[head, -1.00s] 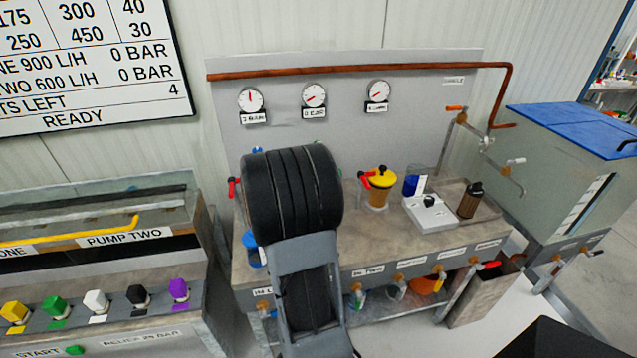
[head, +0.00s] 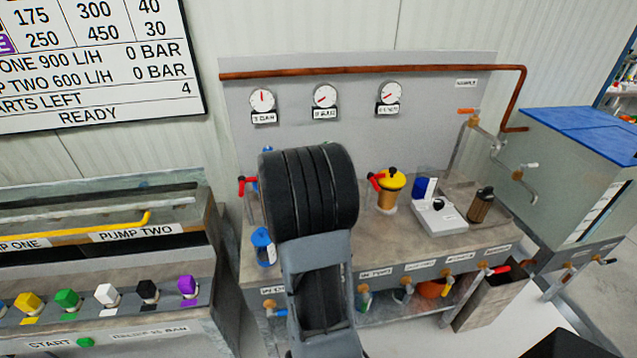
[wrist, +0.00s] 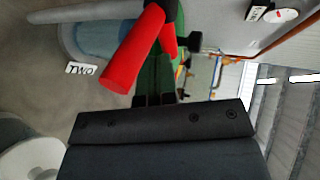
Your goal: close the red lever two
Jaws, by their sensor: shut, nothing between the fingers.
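In the wrist view a large red lever handle (wrist: 134,50) hangs at a slant close to my gripper, with a second red part just behind its upper end. A small label reading TWO (wrist: 80,68) lies to its left. My gripper (wrist: 155,98) is shut and empty, its dark fingers just below the lever; I cannot tell whether they touch it. In the head view my arm hides the gripper and the middle of the bench. One red lever (head: 376,181) shows beside a yellow-topped pot, another (head: 246,182) at the bench's left; I cannot tell if either is lever two.
The yellow-topped pot (head: 391,188), a white box (head: 440,216) and a dark cylinder (head: 482,205) stand on the bench right of my arm. Three gauges (head: 325,96) hang on the back panel. A console with coloured knobs (head: 107,294) stands left.

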